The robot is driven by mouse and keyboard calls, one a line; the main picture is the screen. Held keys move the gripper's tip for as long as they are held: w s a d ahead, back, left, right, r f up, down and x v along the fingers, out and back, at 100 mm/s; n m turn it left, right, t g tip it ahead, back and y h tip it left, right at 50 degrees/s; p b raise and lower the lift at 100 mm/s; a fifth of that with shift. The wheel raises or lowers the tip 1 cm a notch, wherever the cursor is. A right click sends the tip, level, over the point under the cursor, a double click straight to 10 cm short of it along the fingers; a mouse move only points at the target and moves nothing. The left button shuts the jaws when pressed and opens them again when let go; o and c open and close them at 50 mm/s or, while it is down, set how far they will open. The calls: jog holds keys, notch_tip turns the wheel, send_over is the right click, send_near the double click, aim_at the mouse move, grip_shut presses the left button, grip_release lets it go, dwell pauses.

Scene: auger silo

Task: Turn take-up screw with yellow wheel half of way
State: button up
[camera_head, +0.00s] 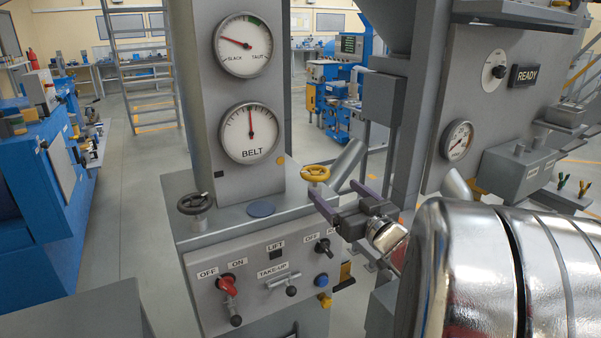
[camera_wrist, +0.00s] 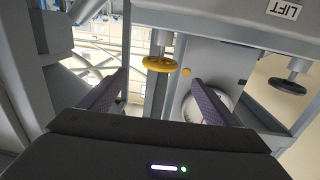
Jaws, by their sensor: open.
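The yellow wheel (camera_head: 315,173) sits on a short upright stem at the right end of the grey cabinet's top. It also shows in the wrist view (camera_wrist: 160,63), ahead of my gripper and between the lines of its two fingers. My gripper (camera_head: 331,188) is open and empty, just right of the wheel and slightly lower in the head view. Its two purple fingers (camera_wrist: 158,78) point toward the wheel, with a gap still visible. The slack/taut dial (camera_head: 243,45) has its red needle on the slack side.
A dark wheel (camera_head: 195,203) stands at the left of the cabinet top. A grey column with the belt dial (camera_head: 249,132) rises behind the wheels. The front panel has a red switch (camera_head: 227,285) and a take-up lever (camera_head: 291,290). A grey post stands behind my gripper.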

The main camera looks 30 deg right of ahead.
aim_at(315, 169)
jog(key=w, duration=0.4)
jog(key=w+d, duration=0.1)
jog(key=w, duration=0.7)
jog(key=shift+w+d, duration=0.25)
jog(key=shift+w, duration=0.05)
jog(key=shift+d, duration=0.1)
jog(key=c, duration=1)
